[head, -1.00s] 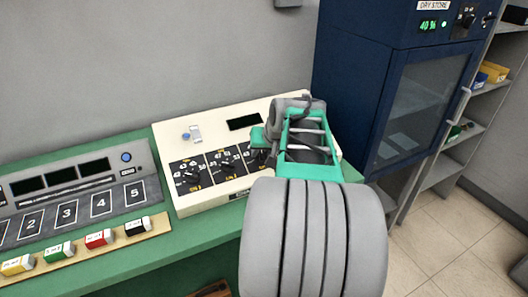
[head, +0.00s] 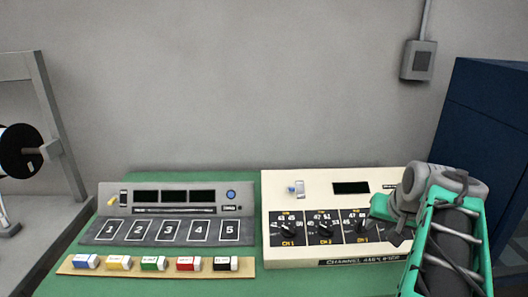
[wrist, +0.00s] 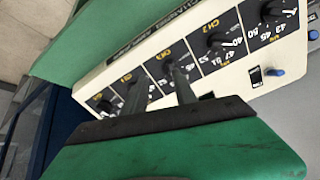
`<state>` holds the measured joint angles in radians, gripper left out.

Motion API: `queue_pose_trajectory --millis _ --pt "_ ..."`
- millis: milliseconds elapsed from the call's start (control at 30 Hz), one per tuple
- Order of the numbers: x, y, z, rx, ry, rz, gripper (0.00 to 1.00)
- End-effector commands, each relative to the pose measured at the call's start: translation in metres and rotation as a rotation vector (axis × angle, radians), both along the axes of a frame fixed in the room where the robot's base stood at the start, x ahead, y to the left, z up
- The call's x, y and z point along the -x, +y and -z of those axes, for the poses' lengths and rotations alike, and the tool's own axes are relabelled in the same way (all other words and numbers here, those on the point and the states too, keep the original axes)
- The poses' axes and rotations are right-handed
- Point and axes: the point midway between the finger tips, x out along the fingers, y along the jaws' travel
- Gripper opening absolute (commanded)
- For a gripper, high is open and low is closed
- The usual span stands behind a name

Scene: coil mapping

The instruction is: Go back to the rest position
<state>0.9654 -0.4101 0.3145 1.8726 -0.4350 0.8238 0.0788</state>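My gripper (head: 398,230) is over the right end of the cream channel panel (head: 300,258), partly hiding its rightmost dial. In the wrist view my gripper (wrist: 160,88) shows two dark fingers apart, with nothing between them but the panel behind. I cannot tell how close the fingertips are to the panel face. In the head view, three black dials, CH1 (head: 289,228), CH2 (head: 324,229) and CH3 (head: 358,226), are clear of the hand. My forearm stands in the lower right of the head view.
A grey unit (head: 168,212) with slots numbered 1 to 5 is on the green bench (head: 245,284). A wooden strip (head: 70,270) in front carries several coloured blocks. A dark blue cabinet (head: 480,130) stands at the right. A grey frame with a black reel (head: 18,150) is at far left.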

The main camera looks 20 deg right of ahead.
Motion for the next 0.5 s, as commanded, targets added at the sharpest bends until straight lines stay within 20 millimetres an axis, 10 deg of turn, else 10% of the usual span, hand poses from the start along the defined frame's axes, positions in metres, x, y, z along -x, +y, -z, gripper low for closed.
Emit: queue_pose_trajectory --millis 233,500 --pt "0.068 0.019 0.08 -0.099 0.191 0.13 0.34" --pt "0.084 0.119 0.115 -0.102 0.342 -0.01 0.34"
